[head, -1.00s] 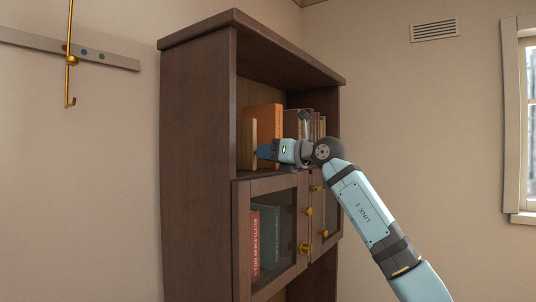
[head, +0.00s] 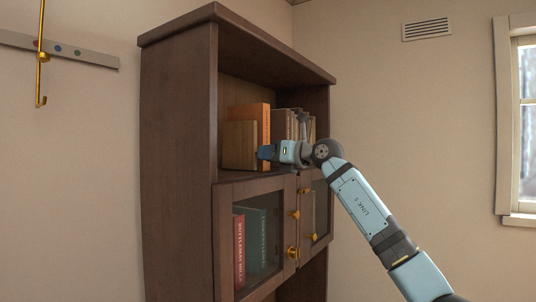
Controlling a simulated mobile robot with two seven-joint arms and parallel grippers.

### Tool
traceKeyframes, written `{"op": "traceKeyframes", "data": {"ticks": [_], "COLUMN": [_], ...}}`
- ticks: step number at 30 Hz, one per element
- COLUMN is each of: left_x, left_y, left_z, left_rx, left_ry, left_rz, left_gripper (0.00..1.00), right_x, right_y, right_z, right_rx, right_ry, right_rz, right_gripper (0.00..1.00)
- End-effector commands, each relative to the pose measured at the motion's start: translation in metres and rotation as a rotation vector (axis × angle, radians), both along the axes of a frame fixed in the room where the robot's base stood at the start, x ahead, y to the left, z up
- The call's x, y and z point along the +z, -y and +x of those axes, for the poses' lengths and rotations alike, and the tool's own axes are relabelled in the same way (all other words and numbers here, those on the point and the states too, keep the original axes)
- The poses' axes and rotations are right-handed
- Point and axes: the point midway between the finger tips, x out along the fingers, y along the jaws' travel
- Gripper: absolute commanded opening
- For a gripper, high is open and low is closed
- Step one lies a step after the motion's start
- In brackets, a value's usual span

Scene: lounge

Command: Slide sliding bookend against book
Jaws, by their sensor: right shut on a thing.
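A light wooden upright panel, which looks like the sliding bookend (head: 239,146), stands on the open upper shelf of the dark bookcase. An orange book (head: 254,112) stands upright behind and to its right, partly covered by it. I cannot tell whether the bookend touches the book. My right gripper (head: 265,152) reaches in from the right, with its fingertips at the bookend's right edge, and is shut on it. The exact grip is hard to see. My left gripper is not in view.
More brown books (head: 284,124) stand to the right of the orange book, partly behind my arm. Below, glass cabinet doors (head: 249,187) with brass knobs (head: 292,252) are closed over red and green books. The bookcase's side post (head: 202,120) bounds the shelf at left.

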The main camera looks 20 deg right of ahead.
Motion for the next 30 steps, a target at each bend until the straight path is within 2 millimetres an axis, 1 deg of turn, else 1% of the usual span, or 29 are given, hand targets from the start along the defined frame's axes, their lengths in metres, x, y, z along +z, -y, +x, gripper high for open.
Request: {"op": "traceKeyframes", "data": {"ticks": [1,2,3,4,12,16,20,27,30], "left_x": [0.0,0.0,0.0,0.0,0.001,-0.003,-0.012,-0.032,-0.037], "left_y": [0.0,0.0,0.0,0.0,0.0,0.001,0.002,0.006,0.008], "left_z": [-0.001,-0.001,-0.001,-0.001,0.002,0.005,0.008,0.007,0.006], "left_rx": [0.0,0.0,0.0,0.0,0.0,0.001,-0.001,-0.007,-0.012], "left_ry": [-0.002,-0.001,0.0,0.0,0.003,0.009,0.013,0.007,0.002], "left_rz": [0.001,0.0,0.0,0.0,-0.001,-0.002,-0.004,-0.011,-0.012], "left_gripper": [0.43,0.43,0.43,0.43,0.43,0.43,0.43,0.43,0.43], "right_x": [0.0,0.0,0.0,0.0,0.0,-0.002,-0.004,-0.004,-0.004], "right_y": [0.0,0.0,0.0,0.0,0.0,0.007,0.021,0.055,0.067], "right_z": [0.0,0.0,0.0,0.0,-0.001,-0.007,-0.026,-0.07,-0.085], "right_rx": [0.0,0.0,0.0,0.0,0.0,-0.001,-0.003,-0.003,-0.003], "right_ry": [0.001,0.001,0.001,0.001,0.001,0.002,0.003,0.002,0.002], "right_rz": [0.001,0.001,0.001,0.001,0.001,0.0,-0.002,-0.001,-0.001], "right_gripper": [0.28,0.35,0.44,0.48,0.48,0.48,0.48,0.48,0.48]}}
